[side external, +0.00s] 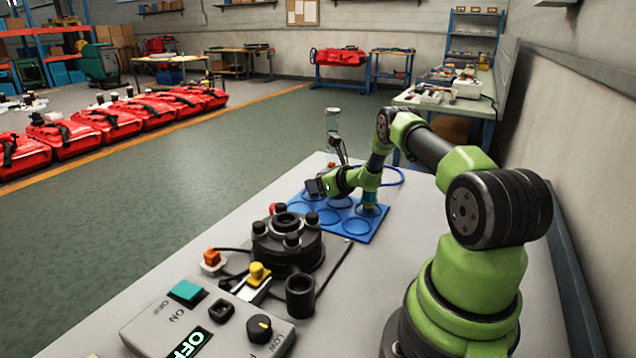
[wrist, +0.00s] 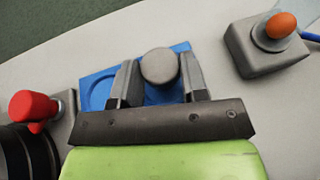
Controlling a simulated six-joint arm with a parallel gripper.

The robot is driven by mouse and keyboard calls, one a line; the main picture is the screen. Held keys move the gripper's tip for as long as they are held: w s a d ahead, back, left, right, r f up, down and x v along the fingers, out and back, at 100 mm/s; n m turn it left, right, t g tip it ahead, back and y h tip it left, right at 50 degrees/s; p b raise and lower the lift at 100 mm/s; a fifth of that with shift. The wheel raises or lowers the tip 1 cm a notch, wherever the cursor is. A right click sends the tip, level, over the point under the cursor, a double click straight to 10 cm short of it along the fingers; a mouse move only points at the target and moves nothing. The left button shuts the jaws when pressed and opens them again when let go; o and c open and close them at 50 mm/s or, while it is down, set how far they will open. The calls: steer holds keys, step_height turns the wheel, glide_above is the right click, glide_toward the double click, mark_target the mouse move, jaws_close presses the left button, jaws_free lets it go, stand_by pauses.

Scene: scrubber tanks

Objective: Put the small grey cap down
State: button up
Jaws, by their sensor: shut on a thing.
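The small grey cap (wrist: 160,66) shows in the wrist view as a round grey disc between the two fingers. My gripper (wrist: 160,84) is shut on it. In the side external view my gripper (side external: 318,188) is over the blue tray (side external: 364,234), which has several round recesses. I cannot pick out the cap there, and the height of the gripper above the tray is hard to tell. In the wrist view part of the blue tray (wrist: 97,92) shows behind the fingers, with the rest hidden by the gripper.
A black round fixture (side external: 287,243) with several posts stands in front of the tray. A control box (side external: 205,325) is nearer the camera. A red knob (wrist: 35,108) and an orange button on a grey base (wrist: 262,55) flank the gripper. A clear container (side external: 333,120) stands behind.

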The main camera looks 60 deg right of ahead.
steer(key=shift+f, duration=0.2)
steer(key=o, duration=1)
steer(key=shift+r, duration=0.15)
